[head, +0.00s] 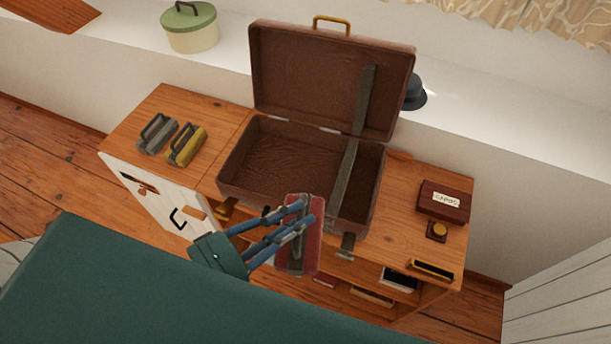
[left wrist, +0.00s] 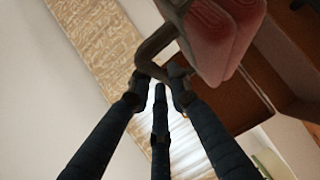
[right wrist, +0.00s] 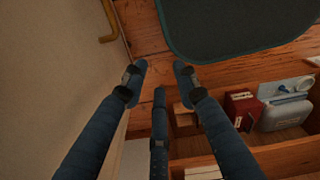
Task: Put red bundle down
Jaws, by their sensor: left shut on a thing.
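The red bundle (head: 313,258) hangs from my left gripper (head: 306,212) in the head view, in front of the open brown suitcase (head: 275,160) and overlapping its front edge. My left gripper is shut on the bundle's grey handle. In the left wrist view the red bundle (left wrist: 212,45) is at the top, with its handle between the fingertips (left wrist: 160,75). The suitcase's visible interior is empty, with a dark strap across its right side. My right gripper (right wrist: 158,82) shows only in the right wrist view, its fingers apart and nothing between them.
A grey bundle (head: 157,134) and a yellow bundle (head: 186,146) lie on the wooden cabinet top (head: 228,115) left of the suitcase. A dark red box (head: 444,202) and a small block with a yellow knob (head: 438,230) are at right. The sill behind holds a green-lidded tin (head: 191,28) and a dark hat (head: 414,94).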

